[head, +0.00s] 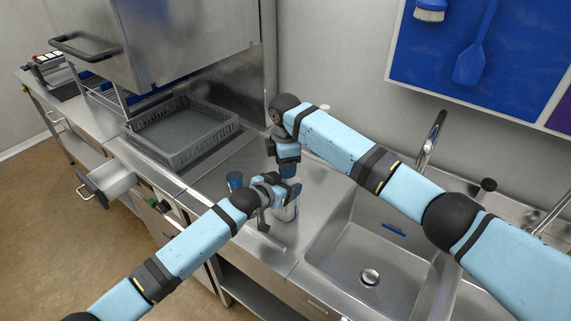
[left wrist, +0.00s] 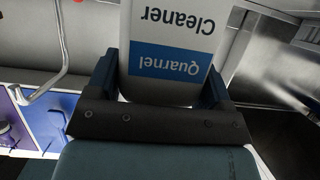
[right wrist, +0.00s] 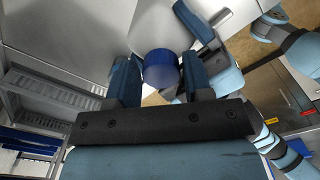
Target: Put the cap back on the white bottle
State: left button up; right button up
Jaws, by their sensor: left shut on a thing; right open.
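The white bottle (left wrist: 180,25) has a blue label band and shows upside down in the left wrist view. My left gripper (left wrist: 160,85) is shut on its body, one finger on each side. In the head view, the bottle (head: 285,212) is over the steel counter, partly hidden by my grippers. The blue cap (right wrist: 161,70) is at the bottle's top end, in line with the white body (right wrist: 163,25). I cannot tell whether it is tight. My right gripper (right wrist: 160,78) is open, its fingers on either side of the cap with small gaps.
A small dark blue cylindrical thing (head: 235,180) stands on the counter, left of my left gripper. A sink (head: 375,255) with a tap (head: 432,140) is to the right. A grey rack (head: 182,132) is at the back left.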

notch_tip(320, 180, up, 5)
jog(key=shift+s+a+f, duration=0.15)
jog(key=shift+f, duration=0.05)
jog(key=shift+f, duration=0.1)
jog(key=shift+c, duration=0.2)
jog(key=shift+w+r+n, duration=0.25)
jog(key=shift+r+n, duration=0.55)
jog(key=shift+r, duration=0.25)
jog(key=shift+s+r+n, duration=0.15)
jog(key=shift+r+n, duration=0.55)
jog(key=shift+n, duration=0.2)
